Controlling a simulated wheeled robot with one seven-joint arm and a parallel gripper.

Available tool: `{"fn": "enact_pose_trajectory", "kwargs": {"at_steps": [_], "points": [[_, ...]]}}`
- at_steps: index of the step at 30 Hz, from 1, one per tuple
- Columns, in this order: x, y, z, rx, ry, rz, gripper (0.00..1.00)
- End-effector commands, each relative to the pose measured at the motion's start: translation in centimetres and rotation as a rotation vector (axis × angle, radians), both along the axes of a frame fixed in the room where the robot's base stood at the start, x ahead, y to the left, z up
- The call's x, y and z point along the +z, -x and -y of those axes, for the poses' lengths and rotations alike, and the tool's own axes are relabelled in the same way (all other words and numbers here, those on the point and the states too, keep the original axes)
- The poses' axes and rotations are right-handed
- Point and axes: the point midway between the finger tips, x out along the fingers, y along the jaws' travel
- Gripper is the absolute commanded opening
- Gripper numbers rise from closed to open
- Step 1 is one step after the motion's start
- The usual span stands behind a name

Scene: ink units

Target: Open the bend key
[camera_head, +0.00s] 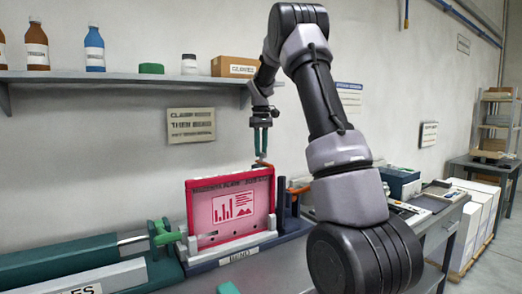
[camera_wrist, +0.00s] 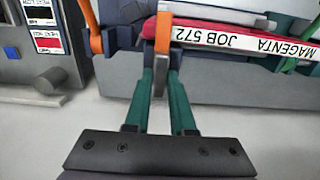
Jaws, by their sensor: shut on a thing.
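The bend station, labelled BEND (camera_head: 242,255), stands on the bench and holds an upright magenta plate (camera_head: 205,215) with a printed chart. An orange key (camera_wrist: 162,42) stands at the plate's upper edge; its top also shows in the head view (camera_head: 262,165). My gripper (camera_head: 260,152) points down from above with its green fingers on either side of the orange key. In the wrist view my gripper (camera_wrist: 162,75) is shut on this key.
A second orange lever (camera_wrist: 91,25) stands close beside the held key. A green clamp (camera_head: 163,238) and roller unit lie left of the station. A shelf (camera_head: 130,76) with bottles and boxes runs above. Trays and a box (camera_head: 400,183) stand on the bench to the right.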

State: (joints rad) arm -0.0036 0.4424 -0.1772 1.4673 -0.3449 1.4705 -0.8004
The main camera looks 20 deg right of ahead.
Motion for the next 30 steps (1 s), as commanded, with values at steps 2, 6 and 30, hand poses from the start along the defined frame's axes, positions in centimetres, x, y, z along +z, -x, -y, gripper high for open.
{"fn": "enact_pose_trajectory", "kwargs": {"at_steps": [2,6,30], "points": [[0.1,-0.03,0.04,0.0,0.001,0.002,0.0],[0.11,-0.03,0.04,0.0,0.001,0.002,0.0],[0.15,-0.06,-0.01,-0.183,0.001,0.003,0.0]]}}
